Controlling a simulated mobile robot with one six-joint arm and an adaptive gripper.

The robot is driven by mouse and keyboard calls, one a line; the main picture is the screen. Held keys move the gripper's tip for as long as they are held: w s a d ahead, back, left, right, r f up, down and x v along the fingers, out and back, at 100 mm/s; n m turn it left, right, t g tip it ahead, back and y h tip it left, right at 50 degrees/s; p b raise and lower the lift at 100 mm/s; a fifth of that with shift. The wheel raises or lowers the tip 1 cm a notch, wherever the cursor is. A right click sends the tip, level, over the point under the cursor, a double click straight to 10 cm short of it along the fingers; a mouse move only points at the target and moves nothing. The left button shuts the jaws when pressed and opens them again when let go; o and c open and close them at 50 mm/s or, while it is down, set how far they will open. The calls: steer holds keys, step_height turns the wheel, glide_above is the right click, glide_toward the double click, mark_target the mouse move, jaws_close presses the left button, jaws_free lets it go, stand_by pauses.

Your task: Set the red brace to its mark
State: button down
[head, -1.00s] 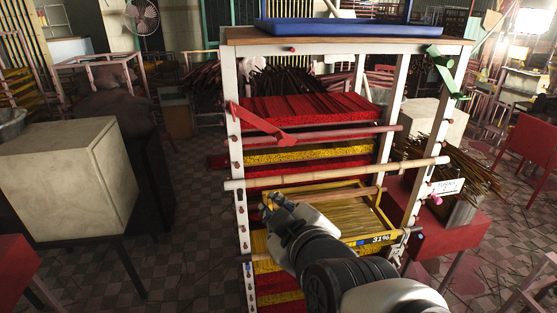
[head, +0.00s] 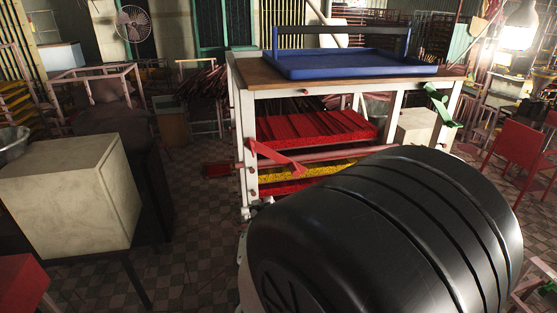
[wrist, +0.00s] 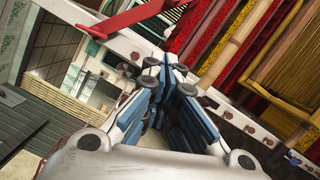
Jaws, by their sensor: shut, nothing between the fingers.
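The red brace (head: 277,158) is a flat red bar at the upper left post of the white rack (head: 247,150). In the head view it slopes down to the right from the post, with a wider lower end. In the wrist view the red brace (wrist: 128,20) crosses the top left, over the white post. My gripper (wrist: 172,68) is shut and empty, its fingers close to the post and apart from the brace in the picture. I cannot make out the mark.
A blue tray (head: 350,67) lies on the rack's wooden top. A green brace (head: 440,104) hangs at the right post. Red and yellow incense layers fill the rack. A pale box (head: 70,185) stands at left. Checkered floor between it and the rack is clear.

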mark_target(279, 162)
steer(key=w+d+r, duration=0.1)
steer(key=w+d, duration=0.2)
steer(key=w, duration=0.4)
steer(key=shift+w+d+r, duration=0.2)
steer(key=shift+w+r, duration=0.1)
steer(key=shift+r, duration=0.1)
steer(key=shift+w, duration=0.1)
